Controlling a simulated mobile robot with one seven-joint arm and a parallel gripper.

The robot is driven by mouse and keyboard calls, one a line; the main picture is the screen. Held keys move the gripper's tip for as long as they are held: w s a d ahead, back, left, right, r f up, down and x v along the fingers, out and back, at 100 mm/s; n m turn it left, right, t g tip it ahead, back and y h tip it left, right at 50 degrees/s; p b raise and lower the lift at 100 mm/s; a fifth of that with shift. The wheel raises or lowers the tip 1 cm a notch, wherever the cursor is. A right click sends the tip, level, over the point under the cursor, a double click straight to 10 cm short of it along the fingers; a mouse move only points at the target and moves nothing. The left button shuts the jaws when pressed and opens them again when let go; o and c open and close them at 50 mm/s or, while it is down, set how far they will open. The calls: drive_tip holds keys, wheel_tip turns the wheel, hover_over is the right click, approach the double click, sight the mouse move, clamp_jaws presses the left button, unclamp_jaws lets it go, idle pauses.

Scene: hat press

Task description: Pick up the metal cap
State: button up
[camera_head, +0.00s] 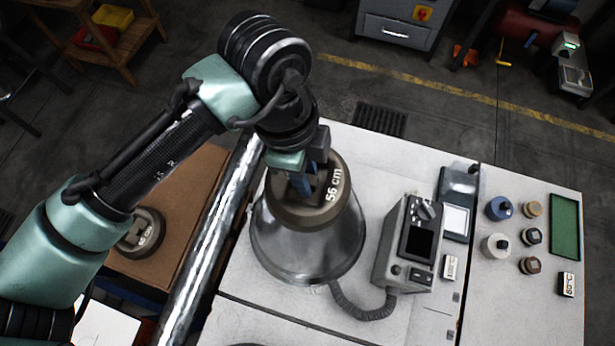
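A round dark metal cap (328,207) marked "56 cm" sits on top of a shiny bell-shaped metal form (295,248) on the white worktop. My gripper (304,186) reaches down from the upper left, with its blue fingers at the recessed middle of this cap. The fingertips and whatever lies between them are mostly hidden, so I cannot tell whether they grip the cap. A second similar dark cap (143,240), also marked in cm, lies on the brown board at the left, partly behind my arm.
A grey control box (388,262) with a screen, knob and hose stands right of the form. A panel (525,280) with several knobs is further right. A shiny metal cylinder (212,235) runs between the brown board (195,195) and the worktop (260,300).

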clamp_jaws()
drive_tip(key=shift+r, duration=0.1)
idle(1.0)
